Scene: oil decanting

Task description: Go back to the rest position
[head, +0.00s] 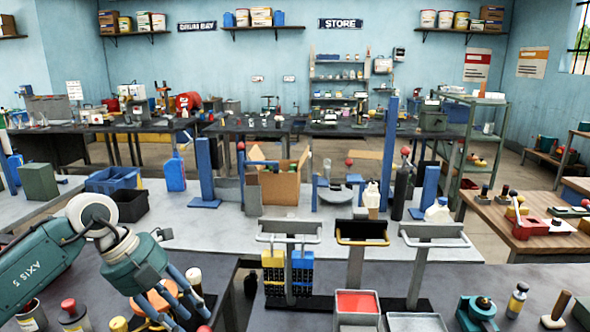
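My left arm comes in from the left, and its gripper (180,312) hangs over the dark near bench at lower left. Its blue-grey fingers point down and to the right, spread apart. I see nothing clearly held between them. My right gripper is not in view.
Red-capped containers (70,312) stand at lower left. A rack with blue and yellow hanging pieces (289,270), a red-filled tray (357,302) and a teal device (478,312) stand along the near bench. A cardboard box (280,186) and blue crate (112,180) stand beyond.

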